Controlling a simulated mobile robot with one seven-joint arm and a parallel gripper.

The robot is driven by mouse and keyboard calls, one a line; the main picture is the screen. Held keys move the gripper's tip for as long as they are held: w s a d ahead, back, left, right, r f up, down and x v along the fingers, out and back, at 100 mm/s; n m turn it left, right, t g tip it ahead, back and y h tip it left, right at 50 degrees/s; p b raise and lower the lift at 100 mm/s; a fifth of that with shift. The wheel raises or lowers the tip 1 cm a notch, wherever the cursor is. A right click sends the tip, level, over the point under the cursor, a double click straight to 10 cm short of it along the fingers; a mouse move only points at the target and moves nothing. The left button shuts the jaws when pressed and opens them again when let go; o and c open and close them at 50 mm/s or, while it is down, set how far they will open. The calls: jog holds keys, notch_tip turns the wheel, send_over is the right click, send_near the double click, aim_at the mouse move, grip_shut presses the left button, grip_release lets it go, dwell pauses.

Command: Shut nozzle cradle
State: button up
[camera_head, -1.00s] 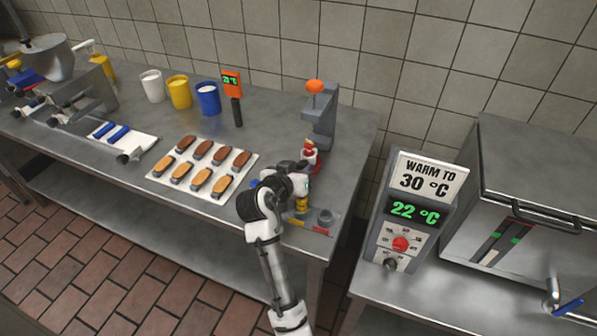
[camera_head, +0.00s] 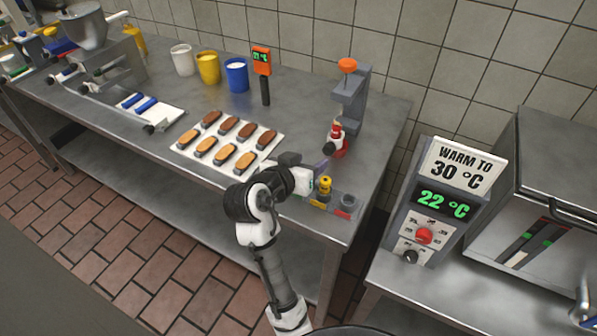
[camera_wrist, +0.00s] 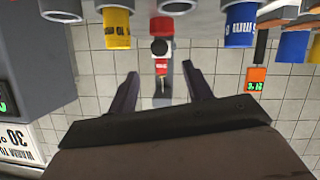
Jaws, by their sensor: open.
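What I take for the nozzle cradle is the red fitting (camera_head: 341,147) with a white and black round part, at the foot of a grey stand (camera_head: 351,100) with an orange knob. The wrist view, which is upside down, shows the red fitting (camera_wrist: 165,27) at top centre. I cannot tell whether it is open or shut. My gripper (camera_head: 307,163) is open and empty, in front of the fitting and apart from it. In the wrist view my gripper (camera_wrist: 160,80) has its fingers spread, with the fitting between and beyond them.
A small yellow nozzle (camera_head: 325,187) stands on a marked strip at the table's right end. A tray (camera_head: 184,150) of several eclair-like pastries lies to the left. White, yellow and blue cups (camera_head: 237,76) and an orange thermometer (camera_head: 262,62) stand behind. A control box (camera_head: 432,215) stands right.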

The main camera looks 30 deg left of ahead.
jog(key=shift+v, duration=2.2)
